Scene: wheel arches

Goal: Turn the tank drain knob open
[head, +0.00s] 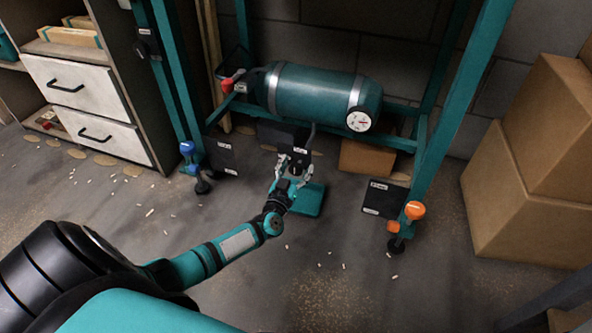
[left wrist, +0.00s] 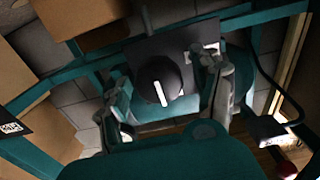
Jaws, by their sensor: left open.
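The tank drain knob (left wrist: 152,81) is a round black knob with a white pointer line, nearly vertical in the left wrist view. It sits on a dark plate with a small label; in the head view this plate (head: 283,136) hangs below the teal tank (head: 310,94). My left gripper (head: 292,167) is open in front of the plate. In the left wrist view the fingers of my left gripper (left wrist: 168,92) stand on either side of the knob, with a visible gap on the left. I cannot tell whether either finger touches it. My right gripper is not in view.
A teal frame surrounds the tank, with a blue knob (head: 187,148) at left and an orange knob (head: 414,210) at right. A red handle (head: 228,85) and a gauge (head: 358,121) are on the tank. Cardboard boxes (head: 512,190) stand at right, drawers (head: 85,95) at left.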

